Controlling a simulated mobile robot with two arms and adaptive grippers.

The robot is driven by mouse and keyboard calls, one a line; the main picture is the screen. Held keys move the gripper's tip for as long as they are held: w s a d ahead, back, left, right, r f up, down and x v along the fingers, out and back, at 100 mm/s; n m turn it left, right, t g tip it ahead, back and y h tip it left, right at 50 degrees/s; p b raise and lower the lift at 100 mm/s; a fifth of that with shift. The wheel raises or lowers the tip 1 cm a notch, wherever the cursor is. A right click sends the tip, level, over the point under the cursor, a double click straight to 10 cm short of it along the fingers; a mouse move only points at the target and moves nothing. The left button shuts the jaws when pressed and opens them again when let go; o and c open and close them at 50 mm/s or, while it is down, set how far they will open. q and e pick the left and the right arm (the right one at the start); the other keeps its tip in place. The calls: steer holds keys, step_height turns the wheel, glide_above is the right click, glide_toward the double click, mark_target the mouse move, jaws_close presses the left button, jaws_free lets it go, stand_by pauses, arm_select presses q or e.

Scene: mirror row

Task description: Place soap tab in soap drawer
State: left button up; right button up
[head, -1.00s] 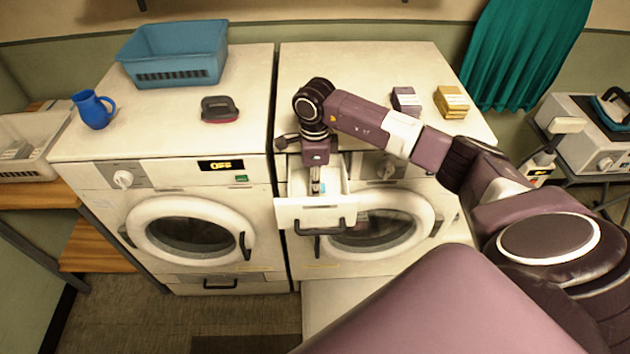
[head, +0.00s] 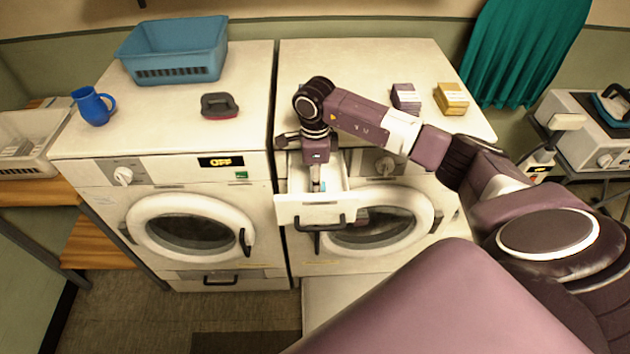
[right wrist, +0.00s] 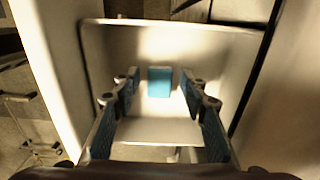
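The soap drawer (head: 315,213) is pulled out of the right-hand washer, and its pale tray fills the right wrist view (right wrist: 215,50). The soap tab is a small blue block; it shows in the right wrist view (right wrist: 159,82) inside the drawer, between my fingers. In the head view only a bit of blue (head: 325,186) shows beside the fingers. My right gripper (head: 317,187) points down into the drawer. In the right wrist view its two blue-padded fingers (right wrist: 160,92) are apart, with a gap on each side of the tab. My left gripper is out of view.
On the washer tops stand a blue basket (head: 174,52), a blue mug (head: 92,106), a dark brush (head: 219,106), a purple box (head: 405,98) and a yellow box (head: 451,99). The drawer's walls stand close around my right gripper. The left washer's display reads OFF.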

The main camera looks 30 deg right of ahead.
step_height(320, 180, up, 12)
steer(key=b, duration=0.5)
stand_by(0.3)
